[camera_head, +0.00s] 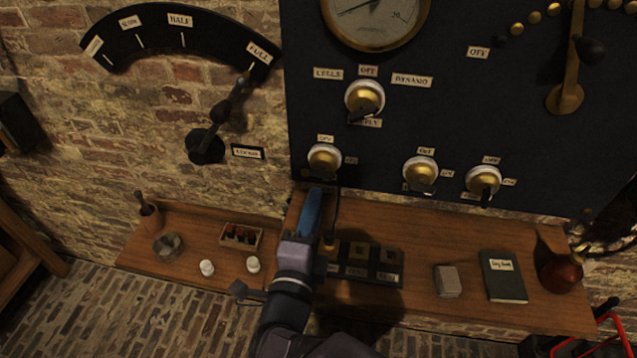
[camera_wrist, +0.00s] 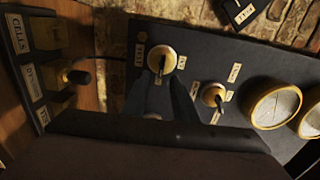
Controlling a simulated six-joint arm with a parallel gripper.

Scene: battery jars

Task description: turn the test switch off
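The test switch (camera_head: 325,157) is the leftmost of the small brass knobs on white bases, low on the dark panel. Small labels sit above it and to its right. In the wrist view the same knob (camera_wrist: 160,58) shows beside a label that seems to read TEST.
Other panel knobs are the selector (camera_head: 365,97) above and two small switches (camera_head: 420,170) (camera_head: 483,180) to the right. The wooden shelf (camera_head: 425,238) below carries a socket block (camera_head: 358,262) with an upright plug and cord, a grey block and a green book (camera_head: 503,276).

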